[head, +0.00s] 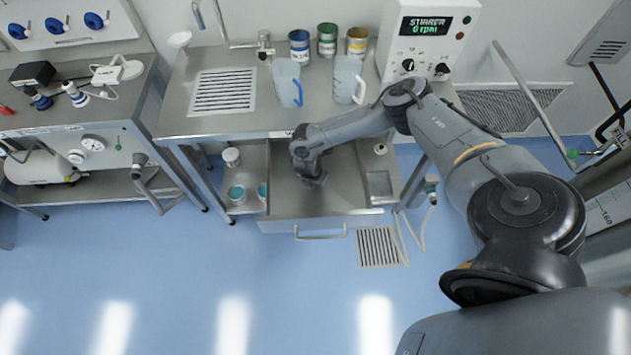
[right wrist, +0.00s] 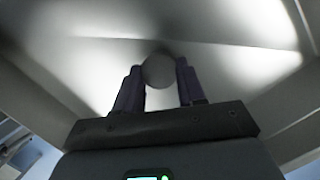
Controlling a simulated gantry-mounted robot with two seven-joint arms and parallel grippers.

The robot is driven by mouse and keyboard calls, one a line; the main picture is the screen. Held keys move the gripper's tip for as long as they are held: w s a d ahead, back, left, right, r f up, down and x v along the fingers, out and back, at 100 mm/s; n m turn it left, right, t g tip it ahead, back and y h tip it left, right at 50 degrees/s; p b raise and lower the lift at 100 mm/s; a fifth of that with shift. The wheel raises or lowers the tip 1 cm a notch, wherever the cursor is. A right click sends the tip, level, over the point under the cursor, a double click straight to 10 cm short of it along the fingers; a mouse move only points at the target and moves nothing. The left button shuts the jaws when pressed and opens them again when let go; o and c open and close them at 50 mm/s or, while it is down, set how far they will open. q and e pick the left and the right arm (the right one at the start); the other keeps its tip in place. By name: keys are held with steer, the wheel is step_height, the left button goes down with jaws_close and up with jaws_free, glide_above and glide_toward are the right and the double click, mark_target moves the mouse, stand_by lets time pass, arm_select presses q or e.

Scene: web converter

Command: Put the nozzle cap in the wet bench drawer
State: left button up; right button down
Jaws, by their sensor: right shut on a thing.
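The wet bench drawer (head: 340,206) is pulled out below the bench top in the head view. My right gripper (head: 312,183) reaches down into the drawer, and the arm hides part of it. In the right wrist view, my right gripper (right wrist: 160,88) is shut on a round grey thing, the nozzle cap (right wrist: 159,71). The cap is between the two dark fingertips, with the bright metal drawer interior (right wrist: 220,60) around it. I cannot tell whether the cap touches the drawer floor. My left gripper is not in view.
Two clear jugs (head: 287,82) and (head: 347,80) and several cans (head: 327,40) stand on the bench top (head: 225,118). A stirrer unit (head: 432,38) stands at the back right. Small jars (head: 236,193) sit on the lower shelf left of the drawer.

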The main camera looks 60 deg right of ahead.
steer(key=shift+f, duration=0.15)
steer(key=c, duration=0.7)
jaws_free()
steer(key=shift+o, duration=0.2)
